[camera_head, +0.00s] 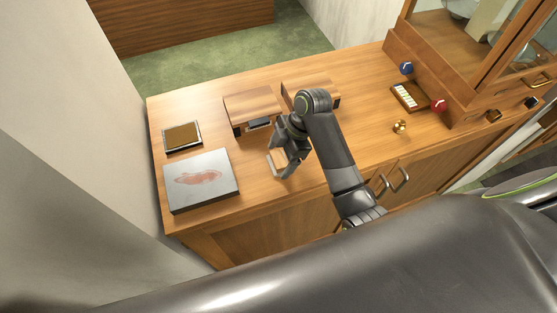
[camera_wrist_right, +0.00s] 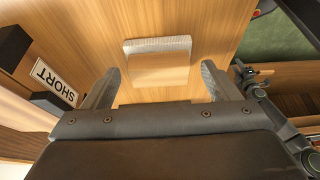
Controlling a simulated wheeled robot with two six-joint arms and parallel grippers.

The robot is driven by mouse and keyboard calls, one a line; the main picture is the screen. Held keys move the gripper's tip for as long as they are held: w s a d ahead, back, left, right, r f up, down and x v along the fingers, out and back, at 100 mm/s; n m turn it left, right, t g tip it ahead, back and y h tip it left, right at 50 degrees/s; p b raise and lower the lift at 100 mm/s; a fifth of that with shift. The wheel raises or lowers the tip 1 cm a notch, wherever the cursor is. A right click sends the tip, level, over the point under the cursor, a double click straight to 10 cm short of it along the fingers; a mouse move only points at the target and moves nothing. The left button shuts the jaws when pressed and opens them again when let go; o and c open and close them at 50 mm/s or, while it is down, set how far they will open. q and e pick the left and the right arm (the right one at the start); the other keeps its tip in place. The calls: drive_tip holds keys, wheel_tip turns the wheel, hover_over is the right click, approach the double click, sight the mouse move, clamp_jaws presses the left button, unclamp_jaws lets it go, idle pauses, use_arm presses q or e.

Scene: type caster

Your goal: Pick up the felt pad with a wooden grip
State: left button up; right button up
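The felt pad with a wooden grip (camera_wrist_right: 158,68) lies on the wooden counter. In the right wrist view its light wooden block shows with a pale grey felt strip along the far edge. In the head view the pad (camera_head: 277,161) is partly hidden by my right gripper (camera_head: 277,171). In the right wrist view my right gripper (camera_wrist_right: 160,84) is open, with its fingers on either side of the pad and apart from it. Nothing is between the fingertips except the view of the pad.
A grey slab with a reddish stain (camera_head: 227,183) and a framed brown pad (camera_head: 182,136) lie at the left. Two wooden blocks (camera_head: 250,103) stand behind the gripper. A brass knob (camera_head: 400,126), small tray (camera_head: 409,97) and cabinet are at right. A "SHORT" label (camera_wrist_right: 54,82) shows.

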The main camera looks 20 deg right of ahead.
sight(281, 157)
drive_tip(key=c, duration=1.1)
wheel_tip(281, 157, up, 5)
drive_tip(key=shift+w+r, duration=0.1)
drive_tip(key=shift+r, duration=0.05)
wheel_tip(281, 157, up, 3)
drive_tip(key=p, duration=0.3)
drive_tip(key=shift+r+p, duration=0.2)
drive_tip(key=shift+p, duration=0.2)
drive_tip(key=shift+r+p, duration=0.7)
drive_tip(key=o, duration=0.4)
drive_tip(key=shift+c, duration=1.2)
drive_tip(key=shift+f, duration=0.1)
